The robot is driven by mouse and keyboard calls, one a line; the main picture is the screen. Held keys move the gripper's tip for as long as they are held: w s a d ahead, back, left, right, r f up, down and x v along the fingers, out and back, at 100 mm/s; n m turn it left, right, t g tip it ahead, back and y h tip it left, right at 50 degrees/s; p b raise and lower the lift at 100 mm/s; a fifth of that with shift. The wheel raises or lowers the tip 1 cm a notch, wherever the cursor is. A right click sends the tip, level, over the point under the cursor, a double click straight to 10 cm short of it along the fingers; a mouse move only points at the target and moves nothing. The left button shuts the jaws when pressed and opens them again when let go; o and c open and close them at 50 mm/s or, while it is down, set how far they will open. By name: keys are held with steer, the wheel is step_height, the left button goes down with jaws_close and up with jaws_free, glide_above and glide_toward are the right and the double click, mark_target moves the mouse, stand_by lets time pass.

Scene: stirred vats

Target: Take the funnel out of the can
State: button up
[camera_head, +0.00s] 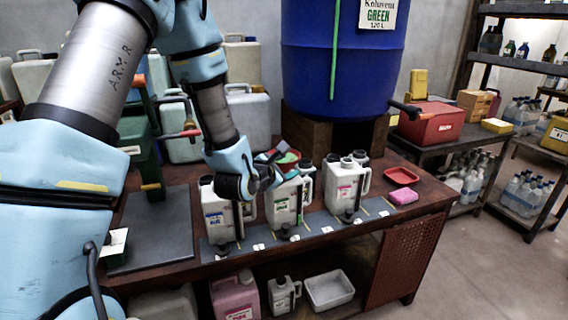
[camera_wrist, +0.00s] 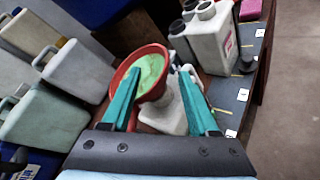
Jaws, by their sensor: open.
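The funnel (camera_wrist: 151,74) has a red rim and a green inside, and sits upright in the mouth of a white can (camera_wrist: 176,118). In the head view the funnel (camera_head: 290,158) shows partly behind my gripper (camera_head: 277,152), above the green-labelled can (camera_head: 283,207). In the wrist view my gripper (camera_wrist: 161,72) is open. Its left teal finger overlaps the funnel's left rim and its right finger lies just right of the rim. I cannot tell whether either finger touches it. The funnel's spout is hidden.
A pink-labelled can (camera_head: 346,192) stands right of the funnel's can and a blue-labelled can (camera_head: 217,218) left. A blue vat (camera_head: 340,60) stands behind on a wooden block. A red tray (camera_head: 401,175) and pink sponge (camera_head: 404,197) lie at the bench's right end.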

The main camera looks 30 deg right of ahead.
steer(key=shift+p+x, duration=0.45)
steer(key=shift+x, duration=1.3)
steer(key=shift+a, duration=0.1)
jaws_close()
